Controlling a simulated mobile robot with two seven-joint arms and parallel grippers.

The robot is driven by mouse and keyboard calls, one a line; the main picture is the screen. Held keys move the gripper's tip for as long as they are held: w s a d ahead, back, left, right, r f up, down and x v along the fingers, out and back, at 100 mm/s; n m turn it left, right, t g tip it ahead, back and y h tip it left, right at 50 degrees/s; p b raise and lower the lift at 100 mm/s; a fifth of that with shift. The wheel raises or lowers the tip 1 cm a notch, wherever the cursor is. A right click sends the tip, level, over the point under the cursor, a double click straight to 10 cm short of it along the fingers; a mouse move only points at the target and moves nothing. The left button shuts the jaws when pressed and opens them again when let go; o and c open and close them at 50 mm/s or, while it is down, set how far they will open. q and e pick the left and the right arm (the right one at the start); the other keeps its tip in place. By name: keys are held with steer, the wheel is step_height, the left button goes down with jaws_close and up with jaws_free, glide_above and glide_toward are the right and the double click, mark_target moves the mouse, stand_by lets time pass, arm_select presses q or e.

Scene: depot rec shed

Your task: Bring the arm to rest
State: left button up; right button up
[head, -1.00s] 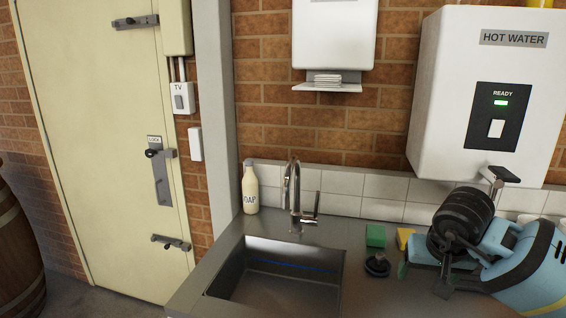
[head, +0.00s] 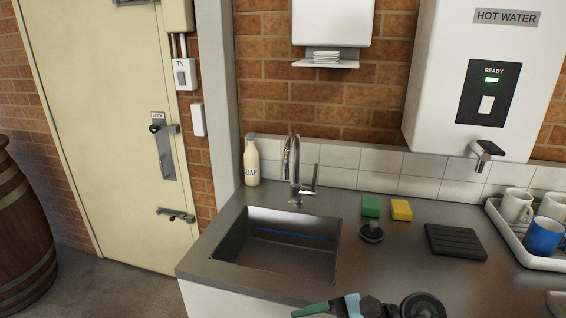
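My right gripper (head: 330,308) shows at the bottom edge of the head view, in front of the counter and below the sink's right side. Its green and light blue finger parts and a dark round arm joint are visible. The rest of the arm is cut off by the frame. I see nothing held in it, but I cannot tell whether the fingers are open or shut. My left gripper is not in view.
The steel counter (head: 400,275) holds a sink (head: 285,245), tap (head: 292,170), soap bottle (head: 251,163), green sponge (head: 371,206), yellow sponge (head: 401,210), dark plug (head: 371,232), black ridged mat (head: 455,241) and mug tray (head: 508,240). A hot water unit (head: 480,75) hangs above. A barrel (head: 20,240) stands left.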

steer(key=s+d+f+n+t+h, duration=0.25)
steer(key=f+n+t, duration=0.2)
steer(key=n, duration=0.45)
steer(key=s+d+f+n+t+h+p, duration=0.1)
steer(key=s+d+f+n+t+h, duration=0.2)
steer(key=n+t, duration=0.5)
steer(key=s+d+f+n+t+h, duration=0.1)
steer(key=d+f+n+t+h, duration=0.3)
steer(key=n, duration=0.7)
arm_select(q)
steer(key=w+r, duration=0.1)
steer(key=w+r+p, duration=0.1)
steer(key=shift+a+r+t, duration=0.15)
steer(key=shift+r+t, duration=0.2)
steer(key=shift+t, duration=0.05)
arm_select(e)
steer(key=s+d+f+m+g+h, duration=0.1)
steer(key=s+d+f+m+g, duration=0.2)
steer(key=s+f+m, duration=0.3)
steer(key=s+d+f+m+g+h, duration=0.1)
steer(key=s+f+m+g, duration=0.4)
steer(key=s, duration=0.6)
step_height(320, 180, down, 3)
steer(key=shift+s+d+f+m, duration=0.1)
steer(key=shift+s+d+m, duration=0.15)
steer(key=shift+d+m, duration=0.75)
steer(key=shift+a+h, duration=0.1)
steer(key=shift+h, duration=0.15)
